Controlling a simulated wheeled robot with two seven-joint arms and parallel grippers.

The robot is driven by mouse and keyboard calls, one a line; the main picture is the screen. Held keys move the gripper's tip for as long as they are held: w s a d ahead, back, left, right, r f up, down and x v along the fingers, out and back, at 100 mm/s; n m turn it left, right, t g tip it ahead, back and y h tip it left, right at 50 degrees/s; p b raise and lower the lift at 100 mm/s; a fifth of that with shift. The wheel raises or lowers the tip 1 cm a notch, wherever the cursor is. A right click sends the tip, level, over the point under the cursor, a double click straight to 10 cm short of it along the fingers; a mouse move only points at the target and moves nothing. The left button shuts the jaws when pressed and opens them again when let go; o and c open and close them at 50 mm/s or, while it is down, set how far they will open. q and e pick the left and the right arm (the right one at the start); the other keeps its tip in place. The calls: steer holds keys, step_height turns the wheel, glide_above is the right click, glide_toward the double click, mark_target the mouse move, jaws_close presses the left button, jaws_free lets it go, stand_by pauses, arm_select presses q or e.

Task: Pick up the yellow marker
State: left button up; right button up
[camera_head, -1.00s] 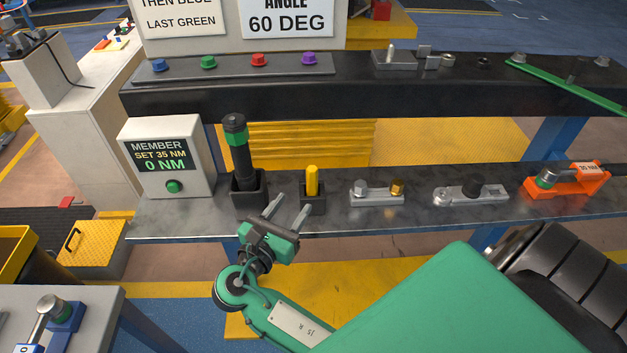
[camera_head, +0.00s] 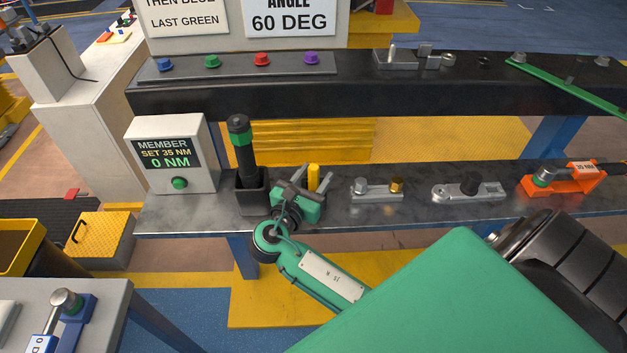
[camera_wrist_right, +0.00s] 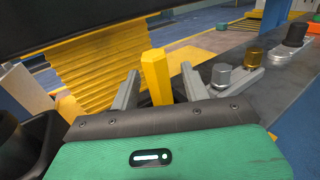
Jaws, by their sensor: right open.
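The yellow marker (camera_head: 313,176) stands upright on the lower shelf (camera_head: 400,212); its lower part is hidden behind my gripper in the head view. In the right wrist view the yellow marker (camera_wrist_right: 156,76) rises between the two grey fingers. My right gripper (camera_head: 316,178) is open, with one finger on each side of the marker. I see a gap between the marker and each finger in the right wrist view (camera_wrist_right: 160,88). The marker's dark holder is mostly hidden by the gripper. My left gripper is not in view.
A black and green tool (camera_head: 241,150) stands in a dark holder left of the marker. A metal bracket with bolts (camera_head: 375,190) lies to the right. The black upper shelf (camera_head: 350,100) runs above and behind. A torque display box (camera_head: 170,155) stands at the left.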

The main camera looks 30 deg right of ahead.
jaws_close()
steer(key=shift+r, duration=0.1)
